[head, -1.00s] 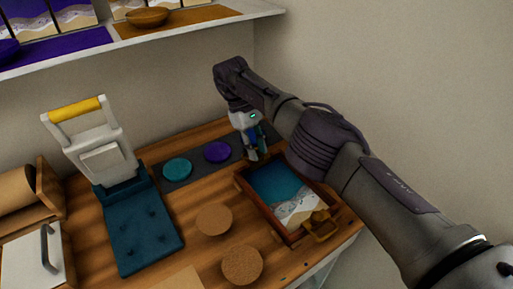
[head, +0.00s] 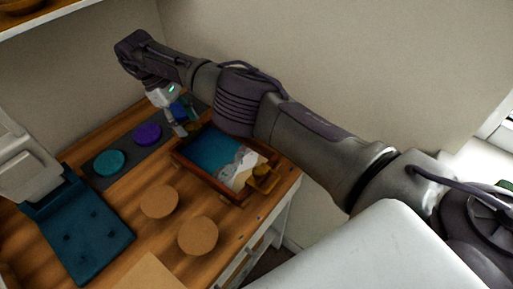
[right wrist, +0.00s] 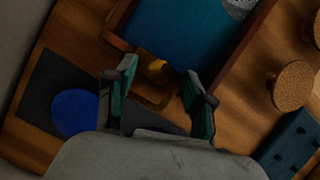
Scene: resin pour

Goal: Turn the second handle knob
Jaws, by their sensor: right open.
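A wooden tray (head: 205,180) with a blue sea and pale beach picture lies near the table's right edge in the head view. A gold handle with a knob (head: 262,173) sits at its near end. My right gripper (head: 186,129) is at the tray's far end, pointing down, open and empty. In the right wrist view the tray's frame (right wrist: 252,38) runs across the top. A small gold knob (right wrist: 157,66) on a brownish handle piece shows between the open fingers (right wrist: 160,78), apart from both. The head view hides this knob behind my gripper. My left gripper is out of view.
A dark mat (head: 122,160) holds a teal disc (head: 109,163) and a purple disc (head: 147,134) left of my gripper. Two cork rounds (head: 159,202) (head: 198,236) lie before the tray. A blue-based press (head: 85,235) stands left; the wall is behind.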

